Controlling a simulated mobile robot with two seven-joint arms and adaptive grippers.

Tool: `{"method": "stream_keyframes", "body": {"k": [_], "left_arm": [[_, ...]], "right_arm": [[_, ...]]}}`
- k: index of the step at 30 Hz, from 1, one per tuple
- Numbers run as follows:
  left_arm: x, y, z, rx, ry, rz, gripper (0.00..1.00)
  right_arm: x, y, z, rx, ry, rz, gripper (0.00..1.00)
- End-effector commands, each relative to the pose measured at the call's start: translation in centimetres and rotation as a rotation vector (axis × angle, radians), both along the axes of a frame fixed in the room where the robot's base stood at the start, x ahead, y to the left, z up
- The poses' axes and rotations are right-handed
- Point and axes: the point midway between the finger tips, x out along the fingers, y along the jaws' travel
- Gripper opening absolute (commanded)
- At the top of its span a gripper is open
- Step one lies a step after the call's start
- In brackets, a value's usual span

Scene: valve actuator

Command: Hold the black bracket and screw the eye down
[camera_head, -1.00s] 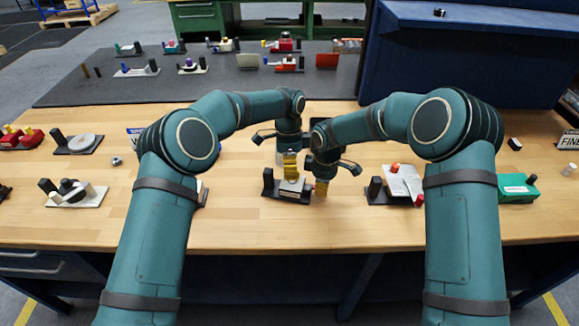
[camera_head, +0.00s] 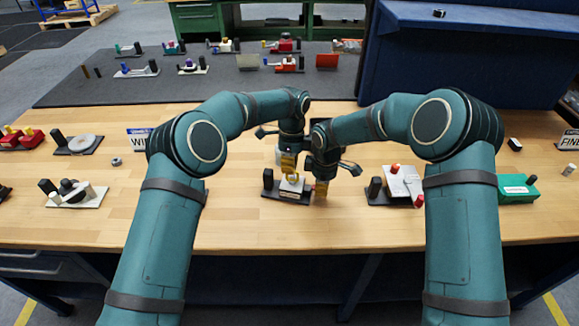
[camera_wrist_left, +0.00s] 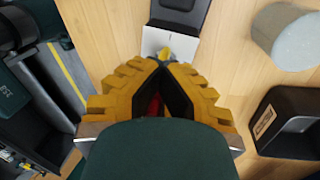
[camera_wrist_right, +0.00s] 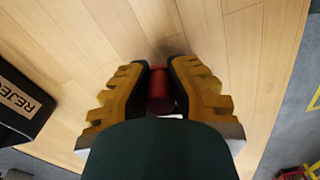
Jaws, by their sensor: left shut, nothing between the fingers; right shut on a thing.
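The black bracket (camera_head: 268,180) stands on the wooden table, with an upright post at its left end. A white block (camera_head: 294,184) sits on it. The cylinder is mostly hidden in the head view.
A white and red fixture (camera_head: 397,184) stands close to the right, with a green box (camera_head: 518,188) beyond it. Other fixtures (camera_head: 75,193) stand at the left. The front strip of the table (camera_head: 300,228) is clear. My two wrists are close together.

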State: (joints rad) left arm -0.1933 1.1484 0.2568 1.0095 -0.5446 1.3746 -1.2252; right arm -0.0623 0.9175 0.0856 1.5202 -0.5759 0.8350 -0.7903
Motion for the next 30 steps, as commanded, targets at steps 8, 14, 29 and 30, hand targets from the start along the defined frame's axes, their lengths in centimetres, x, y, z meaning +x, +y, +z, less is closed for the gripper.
{"method": "stream_keyframes", "body": {"k": [8,14,29,30], "left_arm": [[-0.1,-0.1,-0.3,0.001,0.006,-0.011,0.0],[-0.1,0.0,-0.2,0.001,0.004,-0.01,0.4],[0.5,-0.2,2.4,0.0,-0.001,-0.007,0.4],[0.7,-0.2,3.2,-0.001,-0.003,-0.007,0.4]], "right_arm": [[0.0,0.0,0.0,-0.001,0.0,0.0,0.0],[0.0,0.0,0.0,0.0,0.0,0.0,0.0],[0.0,0.0,0.0,0.0,0.0,-0.001,0.0],[0.0,0.0,0.0,0.0,0.0,-0.001,0.0]]}}
